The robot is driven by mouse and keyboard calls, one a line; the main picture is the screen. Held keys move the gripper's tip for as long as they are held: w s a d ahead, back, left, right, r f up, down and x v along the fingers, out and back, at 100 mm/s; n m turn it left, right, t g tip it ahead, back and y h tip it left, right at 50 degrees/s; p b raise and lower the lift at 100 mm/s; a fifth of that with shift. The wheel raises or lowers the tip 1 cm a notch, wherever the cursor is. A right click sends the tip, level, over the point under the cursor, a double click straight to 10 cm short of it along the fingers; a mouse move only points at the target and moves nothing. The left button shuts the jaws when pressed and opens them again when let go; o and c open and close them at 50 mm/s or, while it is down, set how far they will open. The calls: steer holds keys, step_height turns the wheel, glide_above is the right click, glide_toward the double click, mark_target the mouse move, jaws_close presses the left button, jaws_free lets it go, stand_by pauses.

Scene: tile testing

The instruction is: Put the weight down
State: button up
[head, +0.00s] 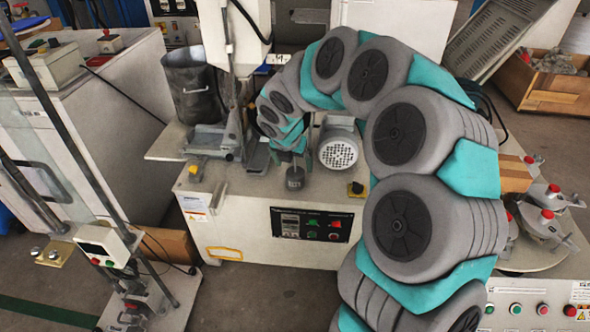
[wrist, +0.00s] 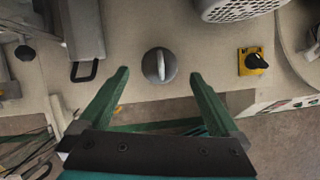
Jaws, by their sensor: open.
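The weight (head: 294,178) is a small dark grey cylinder, on the pale machine top near its front edge in the head view. In the wrist view the weight (wrist: 168,76) is seen from above, with a light bar-shaped handle across its top. It appears to stand upright on the surface. My gripper (wrist: 160,75) is open, with one green finger on each side of the weight in the picture and a visible gap to both. In the head view my gripper (head: 291,152) is just above the weight. The exact height gap is hard to tell.
A motor with a white grille (head: 338,153) stands close right of the weight. A yellow and black switch (head: 356,188) is at the front edge. A metal clamp fixture (head: 215,141) is to the left. A control panel (head: 311,224) is on the machine's front.

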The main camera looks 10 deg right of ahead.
steer(key=s+r+m+g, duration=0.1)
steer(key=s+r+m, duration=0.6)
steer(key=s, duration=0.4)
steer(key=s+d+f+m+g+y, duration=0.1)
steer(key=s+m+g, duration=0.3)
steer(key=s+m, duration=1.9)
steer(key=s+y, duration=0.1)
steer(key=s, duration=0.7)
steer(key=shift+d+f+g, duration=0.15)
steer(key=shift+d+g, duration=0.05)
steer(key=shift+g, duration=0.2)
